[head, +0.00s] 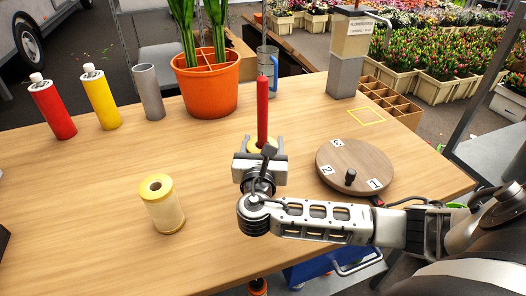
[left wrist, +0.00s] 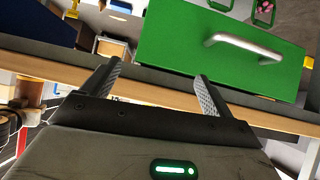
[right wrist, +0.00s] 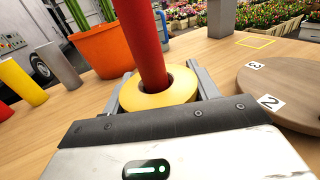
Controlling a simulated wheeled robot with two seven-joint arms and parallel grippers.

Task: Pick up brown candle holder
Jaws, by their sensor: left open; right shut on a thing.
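A yellow, round-topped holder (right wrist: 150,100) sits between the fingers of my right gripper (head: 262,143), with a red candle (head: 263,108) standing upright in its central hole. My right gripper is shut on this holder, and its body hides the holder's lower part in the head view. I cannot tell whether the holder's base touches the table. A second pale yellow-brown holder (head: 163,208), like a spool with an empty hole, stands on the table to the left of my right gripper. My left gripper (left wrist: 158,85) is open and empty in the left wrist view, facing a green drawer front.
A round wooden turntable (head: 352,165) with numbers is right of my right gripper. An orange divided pot (head: 208,88), a grey cup (head: 149,92), a yellow bottle (head: 103,100) and a red bottle (head: 53,110) stand behind. The table's left middle is clear.

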